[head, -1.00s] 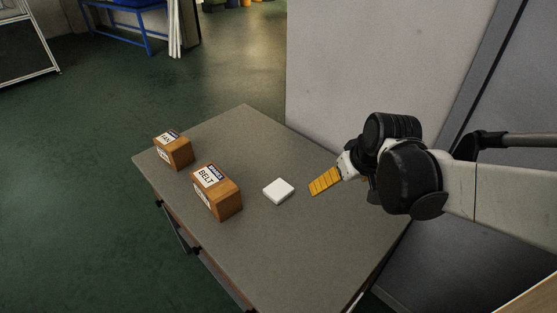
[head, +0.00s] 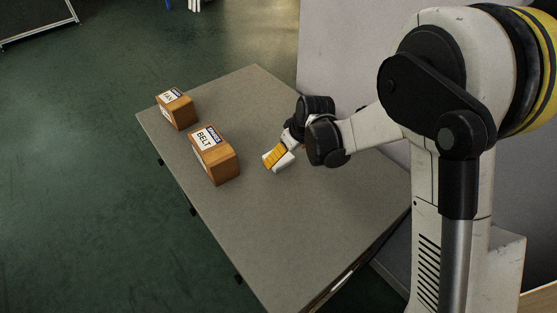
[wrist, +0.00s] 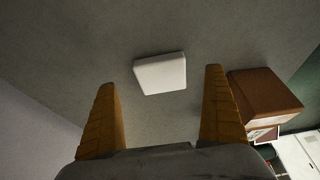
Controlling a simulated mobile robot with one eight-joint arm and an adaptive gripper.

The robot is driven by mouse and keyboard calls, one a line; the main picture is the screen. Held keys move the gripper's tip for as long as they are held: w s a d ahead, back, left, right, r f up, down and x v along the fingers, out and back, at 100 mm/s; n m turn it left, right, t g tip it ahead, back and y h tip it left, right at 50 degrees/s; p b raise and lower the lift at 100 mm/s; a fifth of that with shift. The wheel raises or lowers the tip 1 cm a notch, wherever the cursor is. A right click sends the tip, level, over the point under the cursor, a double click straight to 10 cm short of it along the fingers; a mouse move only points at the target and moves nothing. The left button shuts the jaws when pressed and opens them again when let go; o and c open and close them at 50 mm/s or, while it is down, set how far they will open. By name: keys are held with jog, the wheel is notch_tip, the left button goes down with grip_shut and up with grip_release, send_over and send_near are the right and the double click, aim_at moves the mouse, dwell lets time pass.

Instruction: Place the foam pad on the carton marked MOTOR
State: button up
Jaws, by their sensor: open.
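The white foam pad (head: 286,163) lies flat on the grey table, partly hidden behind my gripper in the head view. The wrist view shows the whole pad (wrist: 160,73) ahead of and between the yellow fingers, with nothing gripping it. My gripper (head: 273,157) is open and empty, close over the pad; the exact height is hard to tell. The two brown cartons in view have labels reading BELT (head: 222,166) and what looks like FAN (head: 181,113). No label reading MOTOR shows in these frames.
The table (head: 255,235) has free room at its front and right. A pale wall panel (head: 335,45) stands behind it. In the wrist view a brown carton (wrist: 262,95) sits right of the right finger. Green floor lies left of the table.

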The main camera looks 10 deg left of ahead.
aim_at(282, 159)
jog(key=b+x, duration=0.2)
jog(key=x, duration=0.3)
jog(key=shift+f, duration=0.1)
jog(key=shift+c, duration=0.3)
jog(key=c, duration=0.9)
jog(key=shift+c, duration=0.2)
jog(key=shift+r, duration=0.6)
jog(key=v, duration=0.1)
jog(key=p+v, duration=0.2)
jog(key=v, duration=0.1)
jog(key=shift+w+a+r, duration=0.15)
jog(key=shift+w+a, duration=0.1)
jog(key=shift+w, duration=0.1)
jog(key=s+d+r+m+h+p, duration=0.1)
jog(key=s+d+r+m, duration=0.2)
jog(key=d, duration=1.1)
jog(key=s+d+r+m+t+h+p, duration=0.1)
jog(key=s+d+m, duration=0.5)
jog(key=d, duration=0.8)
notch_tip(282, 159, up, 2)
jog(key=shift+s+r+m+h+p, duration=0.15)
jog(key=shift+s+m+h+p, duration=0.15)
jog(key=shift+s+h+p, duration=0.5)
